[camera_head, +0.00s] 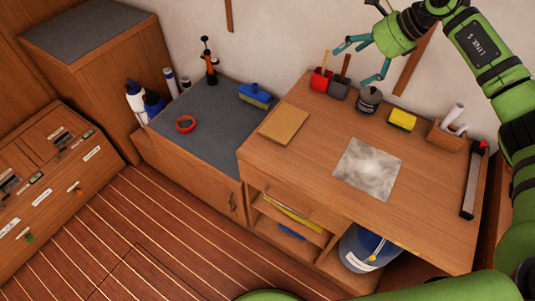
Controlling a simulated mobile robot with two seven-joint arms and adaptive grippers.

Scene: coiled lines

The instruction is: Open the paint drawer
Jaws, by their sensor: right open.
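A low wooden chest (75,180) at the left has several drawer fronts with white labels, small knobs and dark fittings. The labels are too small to read, so I cannot tell which front is the paint drawer. My right gripper (352,66) is at the top, above the back of the desk, far from the chest. Its teal fingers are spread apart and hold nothing. My left gripper is not in view.
The desk holds a sponge (402,120), cups and a grey sheet (367,168). A blue bucket (365,250) is underneath. The plank floor (130,235) is clear.

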